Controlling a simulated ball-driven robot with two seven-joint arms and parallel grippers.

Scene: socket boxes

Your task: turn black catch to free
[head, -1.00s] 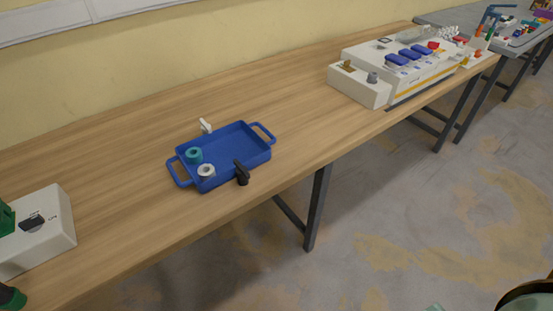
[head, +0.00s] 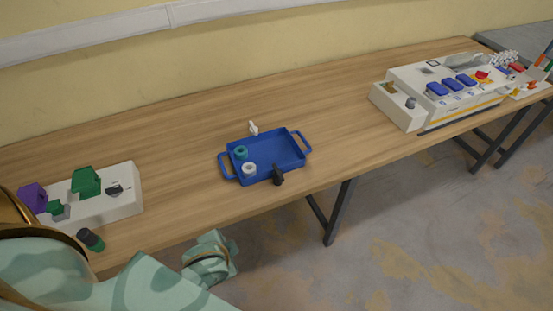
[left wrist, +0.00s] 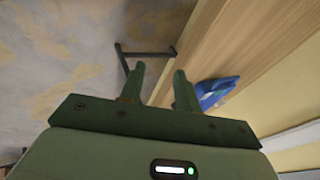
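The black catch (head: 278,175) is a small dark lever at the front edge of the blue tray (head: 262,176); whether it touches the tray I cannot tell. A small white catch-like piece (head: 253,128) stands at the tray's back edge. My left gripper (left wrist: 160,70) is open and empty in the left wrist view, with the blue tray (left wrist: 217,86) partly showing beyond its right finger. The black catch is not clear there. In the head view my left arm comes in at the lower left, in front of the table and apart from the catch. My right gripper is not in view.
A teal ring (head: 240,153) and a white ring (head: 249,170) sit in the tray's left end. A white box (head: 125,190) with green and purple parts stands at the left, a dark green cylinder (head: 91,239) before it. A white panel box (head: 405,110) stands right. Table between is clear.

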